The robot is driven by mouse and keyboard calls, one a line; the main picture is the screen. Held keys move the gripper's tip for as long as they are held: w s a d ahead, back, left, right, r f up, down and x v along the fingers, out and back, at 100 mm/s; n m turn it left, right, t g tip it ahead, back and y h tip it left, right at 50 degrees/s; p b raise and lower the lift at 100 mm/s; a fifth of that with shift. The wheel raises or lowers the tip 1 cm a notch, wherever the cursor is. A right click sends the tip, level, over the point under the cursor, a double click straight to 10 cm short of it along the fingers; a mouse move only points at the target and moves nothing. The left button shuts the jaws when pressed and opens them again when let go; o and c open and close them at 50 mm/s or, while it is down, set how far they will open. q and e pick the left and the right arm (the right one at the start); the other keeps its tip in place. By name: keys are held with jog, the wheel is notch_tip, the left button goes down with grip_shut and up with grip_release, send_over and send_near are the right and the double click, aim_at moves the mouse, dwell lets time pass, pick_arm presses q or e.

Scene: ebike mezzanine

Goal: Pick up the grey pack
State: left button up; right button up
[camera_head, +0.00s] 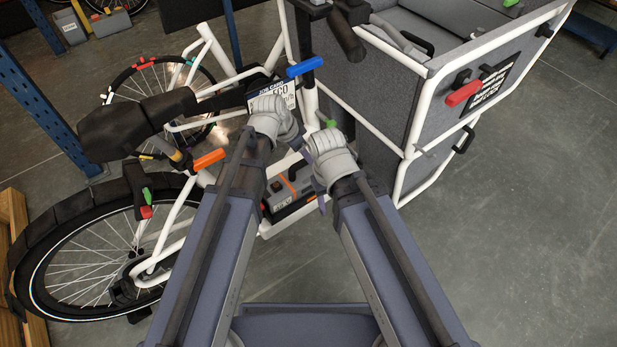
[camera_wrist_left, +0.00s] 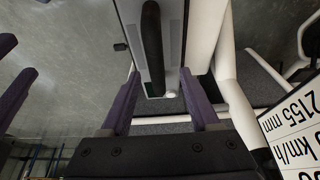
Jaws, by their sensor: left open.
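The grey pack (camera_head: 292,197) shows in the head view low in the white bike frame, between my two forearms. It has a black handle, an orange stripe and a pale label; my arms hide part of it. In the left wrist view a grey body with a long black handle, seemingly the pack (camera_wrist_left: 173,45), lies ahead of my left gripper (camera_wrist_left: 160,88). That gripper's purple fingers are apart with the handle's end lined up between them; I see no grip. My right gripper (camera_wrist_left: 22,62) shows at the left wrist view's left edge, its two fingers apart.
White bike tubes (camera_wrist_left: 232,85) run close to the right of my left gripper. A job card (camera_head: 285,92) hangs above the pack. The grey cargo box (camera_head: 400,100) stands to the right, the rear wheel (camera_head: 95,250) to the left. Floor at right is clear.

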aim_at(309, 170)
pick_arm(q)
jog(key=shift+s+b+x, duration=0.15)
jog(key=shift+b+x, duration=1.05)
jog(key=shift+x, duration=0.05)
jog(key=shift+s+b+x, duration=0.1)
jog(key=shift+b+x, duration=1.1)
jog(key=shift+x, duration=0.1)
jog(key=shift+d+f, duration=0.1)
jog(key=shift+f, duration=0.2)
jog(key=shift+c, duration=0.3)
grip_shut()
jog(key=shift+r, duration=0.1)
